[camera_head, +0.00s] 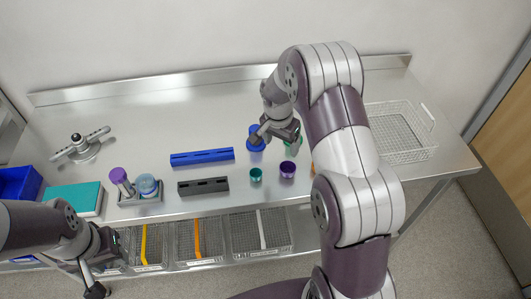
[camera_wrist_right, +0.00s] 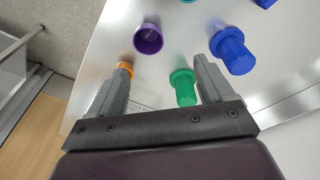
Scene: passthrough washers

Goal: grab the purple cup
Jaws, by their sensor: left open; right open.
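The purple cup (camera_head: 287,170) stands upright on the metal table, just right of a small teal cup (camera_head: 256,175). In the right wrist view the purple cup (camera_wrist_right: 148,40) shows its open mouth, beyond the fingertips and left of centre. My right gripper (camera_head: 275,132) is above the table, behind the purple cup in the head view. In its wrist view the right gripper (camera_wrist_right: 162,66) is open, with nothing held; a green piece (camera_wrist_right: 184,86) shows between its fingers, below them. My left gripper (camera_head: 96,288) is open and empty at the lower left, off the table's front edge.
A blue piece (camera_head: 255,138) stands near my right gripper, and an orange piece (camera_wrist_right: 125,67) shows by its left finger. Blue (camera_head: 202,157) and dark (camera_head: 203,186) bars lie further left. A wire basket (camera_head: 400,154) sits at the right. The back of the table is mostly clear.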

